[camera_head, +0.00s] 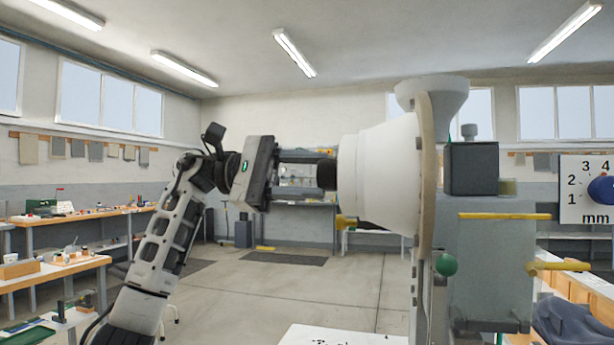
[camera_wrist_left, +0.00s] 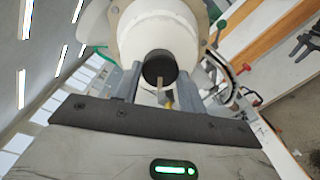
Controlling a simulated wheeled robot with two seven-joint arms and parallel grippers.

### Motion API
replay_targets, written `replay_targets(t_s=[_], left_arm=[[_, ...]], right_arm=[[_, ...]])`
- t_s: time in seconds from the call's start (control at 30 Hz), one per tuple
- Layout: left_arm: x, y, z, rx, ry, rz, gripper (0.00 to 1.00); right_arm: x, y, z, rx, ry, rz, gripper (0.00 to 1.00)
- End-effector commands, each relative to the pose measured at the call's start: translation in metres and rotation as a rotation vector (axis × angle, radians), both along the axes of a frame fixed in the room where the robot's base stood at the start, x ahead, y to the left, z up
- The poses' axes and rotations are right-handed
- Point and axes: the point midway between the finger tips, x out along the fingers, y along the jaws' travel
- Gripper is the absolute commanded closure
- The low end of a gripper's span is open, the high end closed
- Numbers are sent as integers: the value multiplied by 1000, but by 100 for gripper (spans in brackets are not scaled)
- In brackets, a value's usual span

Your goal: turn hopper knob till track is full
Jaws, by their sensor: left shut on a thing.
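The hopper (camera_head: 385,172) is a large white drum with its axis lying level, on the left side of the press (camera_head: 490,260). Its black knob (camera_head: 327,174) sticks out to the left; it also shows in the wrist view (camera_wrist_left: 160,67). My left gripper (camera_head: 318,175) reaches in from the left and is shut on the knob, with one finger on either side of it. In the wrist view the gripper (camera_wrist_left: 160,82) has the knob between its fingertips. I cannot make out the track or what it holds. My right gripper is not in view.
A green ball handle (camera_head: 446,264) and a yellow bar (camera_head: 505,216) sit on the press, right of the hopper. A dial in mm (camera_head: 588,188) hangs at the far right. A white surface (camera_head: 340,335) lies below. Workbenches line the left wall.

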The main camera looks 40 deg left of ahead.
Motion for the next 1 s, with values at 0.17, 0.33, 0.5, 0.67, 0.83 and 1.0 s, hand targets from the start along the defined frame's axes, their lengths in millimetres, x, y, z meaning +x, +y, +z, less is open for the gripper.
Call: replay_targets(t_s=[0.17, 0.33, 0.5, 0.67, 0.83, 1.0], left_arm=[[0, 0, -1, 4, -2, 0, 82], [0, 0, -1, 3, -2, 0, 82], [0, 0, 0, 2, -1, 0, 38], [0, 0, 0, 2, -1, 0, 38], [-2, 5, 0, 1, -2, 2, 38], [-15, 29, 1, -1, -2, 4, 38]], right_arm=[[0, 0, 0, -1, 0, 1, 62], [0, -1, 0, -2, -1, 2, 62], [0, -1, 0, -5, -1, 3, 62], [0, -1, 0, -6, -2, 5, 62], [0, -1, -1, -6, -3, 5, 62], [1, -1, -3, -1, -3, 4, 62]])
